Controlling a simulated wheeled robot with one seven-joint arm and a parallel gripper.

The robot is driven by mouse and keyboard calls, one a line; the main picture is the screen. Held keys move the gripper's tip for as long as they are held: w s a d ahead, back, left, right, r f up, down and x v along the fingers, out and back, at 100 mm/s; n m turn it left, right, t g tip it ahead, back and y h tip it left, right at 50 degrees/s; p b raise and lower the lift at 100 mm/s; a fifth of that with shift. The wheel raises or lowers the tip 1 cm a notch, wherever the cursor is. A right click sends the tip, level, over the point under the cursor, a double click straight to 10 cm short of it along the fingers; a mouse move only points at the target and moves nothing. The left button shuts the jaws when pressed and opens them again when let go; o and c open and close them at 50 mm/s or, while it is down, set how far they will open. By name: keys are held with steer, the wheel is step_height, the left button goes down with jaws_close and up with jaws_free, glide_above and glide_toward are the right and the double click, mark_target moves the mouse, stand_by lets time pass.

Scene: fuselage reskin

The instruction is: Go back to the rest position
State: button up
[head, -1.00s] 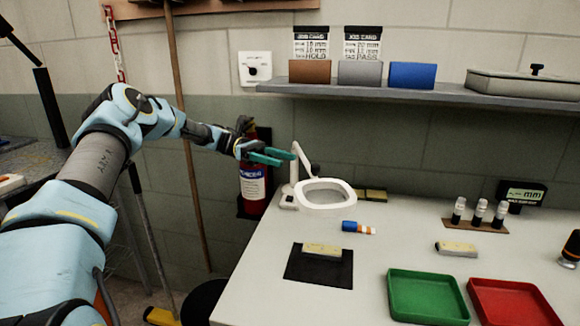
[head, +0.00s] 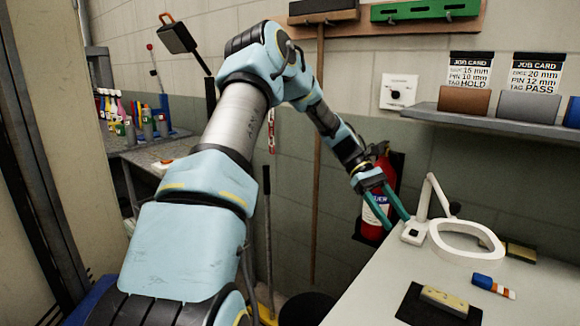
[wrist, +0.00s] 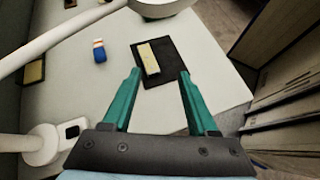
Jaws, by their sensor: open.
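My gripper (head: 388,203) is in the head view, raised beside the back left corner of the white workbench (head: 375,285), in front of the red fire extinguisher (head: 372,222). Its two green fingers are spread with nothing between them. In the wrist view my gripper (wrist: 160,80) also shows open and empty. Beyond the fingertips lies a black mat (wrist: 168,71) with a pale yellowish block (wrist: 149,60) on it.
A magnifier lamp (head: 468,242) stands close to the gripper's right; its arm (wrist: 60,35) crosses the wrist view. A blue and orange item (head: 493,286) lies on the bench. A shelf (head: 495,122) juts from the wall. A side table (head: 150,150) with bottles is at the left.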

steer(key=s+a+m+t+y, duration=0.1)
steer(key=s+a+m+t, duration=0.1)
steer(key=a, duration=0.8)
steer(key=s+a+m+t+y, duration=0.2)
steer(key=a+t, duration=0.3)
steer(key=a, duration=0.5)
steer(key=s+a+m+t+y, duration=0.2)
steer(key=s+a+t, duration=0.2)
steer(key=a, duration=0.7)
steer(key=shift+f, duration=0.15)
steer(key=shift+s, duration=0.1)
stand_by(0.3)
